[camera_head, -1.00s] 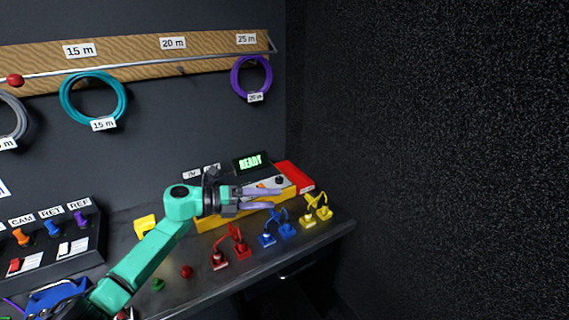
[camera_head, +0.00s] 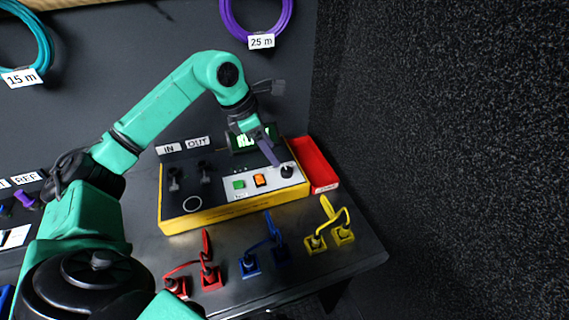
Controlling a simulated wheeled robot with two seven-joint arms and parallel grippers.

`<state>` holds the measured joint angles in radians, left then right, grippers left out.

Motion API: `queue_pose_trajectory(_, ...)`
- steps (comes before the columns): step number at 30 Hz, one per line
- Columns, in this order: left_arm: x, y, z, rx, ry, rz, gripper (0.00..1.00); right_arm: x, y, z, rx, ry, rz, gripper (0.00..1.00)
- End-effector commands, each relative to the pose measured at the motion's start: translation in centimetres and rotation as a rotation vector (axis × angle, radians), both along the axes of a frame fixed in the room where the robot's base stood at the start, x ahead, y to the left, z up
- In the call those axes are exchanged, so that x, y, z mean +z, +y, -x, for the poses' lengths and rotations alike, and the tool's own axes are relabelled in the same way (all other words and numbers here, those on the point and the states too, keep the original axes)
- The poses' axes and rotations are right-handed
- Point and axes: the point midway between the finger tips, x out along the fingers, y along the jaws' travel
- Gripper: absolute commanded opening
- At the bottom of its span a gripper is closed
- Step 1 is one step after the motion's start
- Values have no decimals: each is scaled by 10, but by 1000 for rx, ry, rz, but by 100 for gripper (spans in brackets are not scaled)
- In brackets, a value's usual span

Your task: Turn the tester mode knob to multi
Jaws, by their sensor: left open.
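The tester (camera_head: 205,217) is a yellow case with a dark and light grey top, standing on the bench against the wall. A small black knob (camera_head: 287,172) sits at the right of its light panel, beside an orange switch (camera_head: 260,180) and a green button (camera_head: 239,185). Its setting is too small to read. My left gripper (camera_head: 270,152) hangs over the back of the panel, fingers pointing down, just above and left of the knob and apart from it. It is open and empty. It partly hides the tester's green-lit display (camera_head: 243,140). My right gripper does not show.
A red tray (camera_head: 317,165) stands against the tester's right side. Red (camera_head: 210,277), blue (camera_head: 250,265) and yellow (camera_head: 343,234) plugs with cords stand along the bench in front. A purple cable coil (camera_head: 258,18) hangs above. A dark wall closes off the right.

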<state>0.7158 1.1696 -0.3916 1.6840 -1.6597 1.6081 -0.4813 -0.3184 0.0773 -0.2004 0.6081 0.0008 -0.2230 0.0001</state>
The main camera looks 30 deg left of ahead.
Motion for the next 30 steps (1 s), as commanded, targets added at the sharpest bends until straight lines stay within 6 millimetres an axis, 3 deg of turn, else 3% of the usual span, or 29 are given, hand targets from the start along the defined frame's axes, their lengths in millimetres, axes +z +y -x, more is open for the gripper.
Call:
queue_pose_trajectory(4,-36,-12,-11,0,5,5,72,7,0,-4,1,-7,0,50)
queue_pose_trajectory(9,-65,-20,-20,1,1,4,72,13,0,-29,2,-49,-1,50)
queue_pose_trajectory(19,-75,-22,-23,1,0,3,72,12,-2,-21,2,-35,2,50)
queue_pose_trajectory(20,-75,-22,-23,1,0,3,64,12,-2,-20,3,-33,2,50)
queue_pose_trajectory(25,-74,-22,-23,1,0,3,0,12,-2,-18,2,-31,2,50)
queue_pose_trajectory(30,-74,-22,-23,-1,-1,3,0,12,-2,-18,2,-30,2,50)
